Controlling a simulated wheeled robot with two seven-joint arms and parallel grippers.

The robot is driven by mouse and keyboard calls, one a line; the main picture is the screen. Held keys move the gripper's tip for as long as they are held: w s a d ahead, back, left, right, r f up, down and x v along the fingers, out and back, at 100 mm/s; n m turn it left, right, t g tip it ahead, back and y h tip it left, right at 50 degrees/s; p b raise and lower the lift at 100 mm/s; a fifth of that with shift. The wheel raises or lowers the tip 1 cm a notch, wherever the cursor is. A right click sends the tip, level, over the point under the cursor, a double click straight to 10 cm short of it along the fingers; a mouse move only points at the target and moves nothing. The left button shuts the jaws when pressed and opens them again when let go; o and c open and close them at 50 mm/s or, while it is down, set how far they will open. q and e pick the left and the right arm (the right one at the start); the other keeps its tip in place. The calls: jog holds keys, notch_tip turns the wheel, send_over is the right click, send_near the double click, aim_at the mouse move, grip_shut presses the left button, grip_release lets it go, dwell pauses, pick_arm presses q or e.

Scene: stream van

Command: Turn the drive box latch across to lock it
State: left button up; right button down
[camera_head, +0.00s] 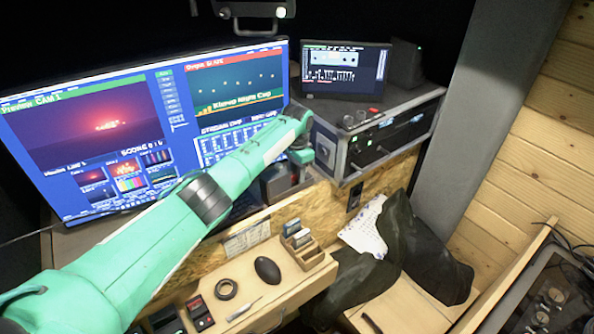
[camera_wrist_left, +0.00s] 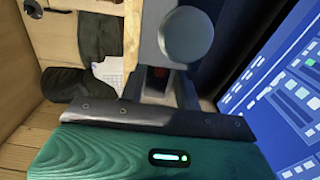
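My left arm reaches in from the lower left, and its gripper (camera_head: 300,152) is at the desk's back edge, in front of the rack case. Its fingers are small and partly hidden here, so I cannot tell their opening. A dark box (camera_head: 277,184) sits just below and left of the gripper, partly behind the arm; it may be the drive box. In the left wrist view a grey upright part with a round grey end (camera_wrist_left: 187,36) stands close ahead, above a dark recess with a red spot. I cannot tell whether it is the latch or touches the gripper. My right gripper is out of view.
A large monitor (camera_head: 90,130) stands behind my arm. A rack case (camera_head: 330,146) carries a small screen (camera_head: 345,72). Below lie a mouse (camera_head: 267,270), a tape roll (camera_head: 226,289) and a wooden card holder (camera_head: 307,256). A dark jacket (camera_head: 425,250) hangs at the right.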

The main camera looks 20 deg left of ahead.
pick_arm(q)
grip_shut()
jog(key=m, duration=0.6)
jog(key=shift+s+d+r+p, duration=0.1)
jog(key=shift+s+d+p, duration=0.2)
jog(key=shift+s+p, duration=0.1)
jog(key=m, duration=0.5)
jog(key=shift+s+m, duration=0.3)
jog(key=shift+m, duration=0.1)
